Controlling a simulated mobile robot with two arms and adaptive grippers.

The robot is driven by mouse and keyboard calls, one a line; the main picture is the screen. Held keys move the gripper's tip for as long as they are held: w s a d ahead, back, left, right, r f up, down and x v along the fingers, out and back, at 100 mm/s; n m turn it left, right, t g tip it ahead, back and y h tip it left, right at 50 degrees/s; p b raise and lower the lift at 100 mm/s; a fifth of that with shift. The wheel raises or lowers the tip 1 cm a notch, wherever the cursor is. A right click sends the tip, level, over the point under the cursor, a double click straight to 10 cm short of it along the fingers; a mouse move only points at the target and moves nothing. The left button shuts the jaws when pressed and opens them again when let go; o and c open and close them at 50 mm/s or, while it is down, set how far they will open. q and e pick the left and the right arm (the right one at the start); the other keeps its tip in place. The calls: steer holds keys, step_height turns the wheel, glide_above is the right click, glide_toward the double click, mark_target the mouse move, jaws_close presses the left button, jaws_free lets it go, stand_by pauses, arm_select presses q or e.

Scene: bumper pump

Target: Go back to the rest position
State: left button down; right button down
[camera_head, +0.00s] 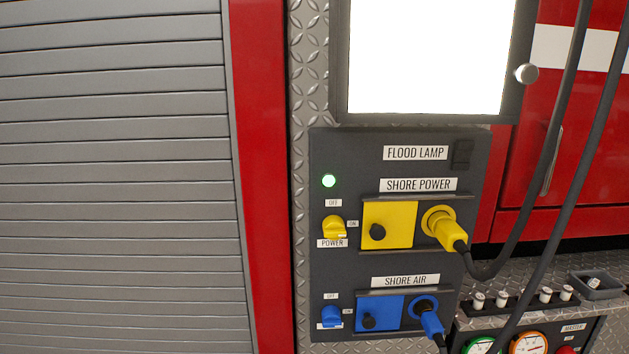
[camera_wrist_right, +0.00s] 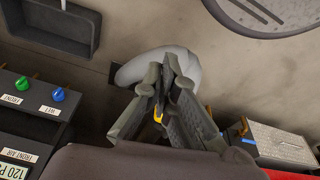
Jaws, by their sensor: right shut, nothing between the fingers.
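My right gripper (camera_wrist_right: 168,95) shows in the right wrist view, with its dark fingers closed together and nothing seen between them. A pale rounded object (camera_wrist_right: 145,66) lies behind the fingers; I cannot tell if they touch it. Neither gripper shows in the head view. That view faces a dark control panel (camera_head: 325,265) on a red and grey vehicle. A yellow plug (camera_head: 442,228) sits in the shore power socket and a blue plug (camera_head: 429,318) in the shore air socket. A green light (camera_head: 329,181) is lit.
Black cables (camera_head: 548,150) hang at the right, before a red door. Gauges (camera_head: 528,344) are at the lower right. A grey roller shutter (camera_head: 115,180) fills the left. The wrist view shows a dark tray (camera_wrist_right: 88,48), a box with green and blue knobs (camera_wrist_right: 22,112), and a ridged metal box (camera_wrist_right: 275,145).

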steer(key=s+d+f+g, duration=0.1)
steer(key=s+d+f, duration=0.2)
steer(key=s+f, duration=1.3)
steer(key=shift+s+f, duration=0.4)
steer(key=shift+s, duration=0.15)
